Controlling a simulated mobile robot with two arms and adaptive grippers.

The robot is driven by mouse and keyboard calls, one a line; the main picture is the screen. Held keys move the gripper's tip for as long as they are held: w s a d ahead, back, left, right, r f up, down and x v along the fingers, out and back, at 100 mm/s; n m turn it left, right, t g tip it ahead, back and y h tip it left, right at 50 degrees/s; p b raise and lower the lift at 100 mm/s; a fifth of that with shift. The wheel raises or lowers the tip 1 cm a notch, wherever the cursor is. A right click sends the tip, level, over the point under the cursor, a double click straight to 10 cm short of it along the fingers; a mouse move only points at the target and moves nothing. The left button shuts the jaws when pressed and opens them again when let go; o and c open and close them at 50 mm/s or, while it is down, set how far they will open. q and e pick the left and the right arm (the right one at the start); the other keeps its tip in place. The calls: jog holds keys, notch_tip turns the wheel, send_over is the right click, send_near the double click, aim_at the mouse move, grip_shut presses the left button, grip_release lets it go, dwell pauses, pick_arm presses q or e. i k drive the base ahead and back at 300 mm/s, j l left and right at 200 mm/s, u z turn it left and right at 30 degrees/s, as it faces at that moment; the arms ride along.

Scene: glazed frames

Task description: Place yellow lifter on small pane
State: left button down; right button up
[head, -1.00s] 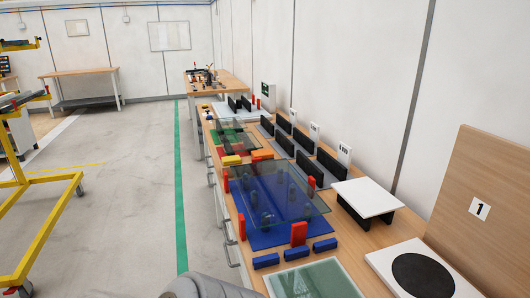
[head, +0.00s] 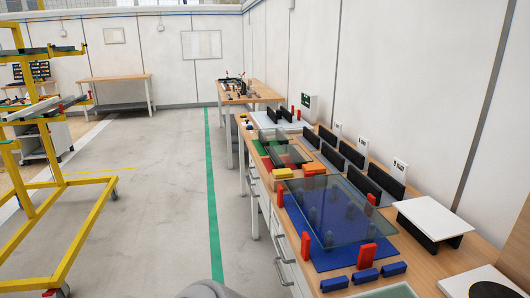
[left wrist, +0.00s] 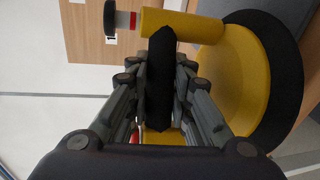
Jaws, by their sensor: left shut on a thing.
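The yellow lifter (left wrist: 238,85) fills the right of the left wrist view. It has a yellow disc with a black rubber rim, a yellow cylinder with a dark knob, and a black handle. My left gripper (left wrist: 160,85) is shut on that handle. In the head view, a smaller glass pane (head: 287,152) lies by the green mat, beyond a larger glass pane (head: 335,212) over a blue mat. Another pale green pane (head: 388,293) is cut off at the bottom edge. The lifter and both grippers are out of the head view.
The long workbench holds black slotted racks (head: 345,150), red blocks (head: 367,255), blue blocks (head: 364,276), a yellow block (head: 283,173) and a white board (head: 433,217) on dark supports. A yellow trolley (head: 60,190) stands left. The floor between is clear.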

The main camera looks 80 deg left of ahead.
aim_at(287, 153)
jog(key=k+j+u, duration=0.15)
jog(key=j, duration=0.45)
jog(key=j+u, duration=0.1)
jog(key=j, duration=0.5)
jog(key=k+j+u, duration=0.15)
jog(key=j, duration=0.45)
